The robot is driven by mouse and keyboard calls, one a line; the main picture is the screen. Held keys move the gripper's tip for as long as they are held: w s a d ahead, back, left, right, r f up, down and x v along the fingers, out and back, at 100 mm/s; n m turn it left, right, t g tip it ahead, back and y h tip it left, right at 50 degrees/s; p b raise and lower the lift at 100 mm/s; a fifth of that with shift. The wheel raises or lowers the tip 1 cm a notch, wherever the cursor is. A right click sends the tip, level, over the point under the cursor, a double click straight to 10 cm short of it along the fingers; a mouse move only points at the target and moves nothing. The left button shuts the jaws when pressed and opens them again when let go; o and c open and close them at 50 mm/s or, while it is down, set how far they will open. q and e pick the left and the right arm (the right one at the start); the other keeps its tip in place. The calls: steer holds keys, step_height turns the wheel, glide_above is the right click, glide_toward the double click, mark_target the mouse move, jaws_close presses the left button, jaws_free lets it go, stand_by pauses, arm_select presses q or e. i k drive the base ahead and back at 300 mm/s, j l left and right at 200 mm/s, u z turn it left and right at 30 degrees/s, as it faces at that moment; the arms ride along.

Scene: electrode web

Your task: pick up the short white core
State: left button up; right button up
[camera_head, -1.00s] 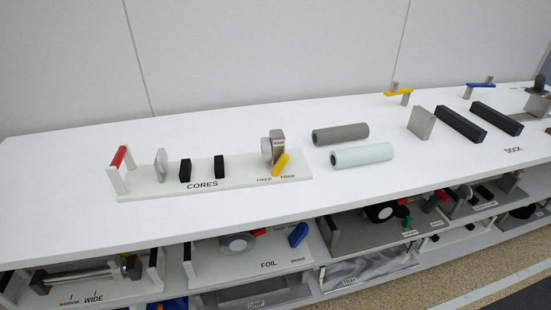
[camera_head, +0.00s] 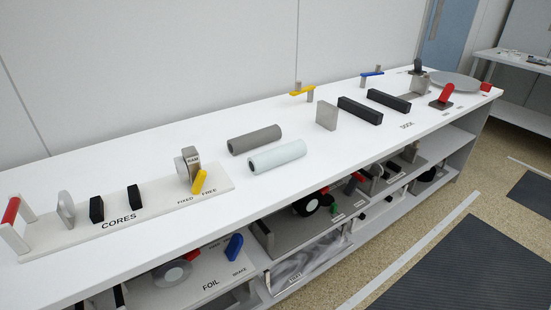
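The short white core (camera_head: 277,157) is a pale, hollow cylinder lying on its side on the white table top. It lies in front of and nearly parallel to a grey core (camera_head: 254,139), with a small gap between them. Nothing touches the white core from above. Neither of my grippers shows in the head view.
The CORES board (camera_head: 60,238) with a red handle (camera_head: 11,210), black blocks and a yellow lever (camera_head: 200,181) is to the left. A grey upright plate (camera_head: 327,116) and black bars (camera_head: 360,111) stand to the right. Shelves with equipment are below; floor is open at right.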

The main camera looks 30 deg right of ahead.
mark_target(257, 164)
steer(key=l+u, duration=0.15)
steer(key=l, duration=0.3)
steer(key=l+u, duration=0.2)
steer(key=l, duration=0.3)
steer(key=k+l+u, duration=0.15)
steer(key=l, duration=0.3)
steer(key=l+u, duration=0.2)
steer(key=l, duration=0.25)
steer(key=k+l+u, duration=0.15)
steer(key=l, duration=0.3)
steer(key=k+l+u, duration=0.2)
steer(key=l, duration=0.25)
steer(key=k+l+u, duration=0.15)
steer(key=l, duration=0.25)
steer(key=i, duration=0.05)
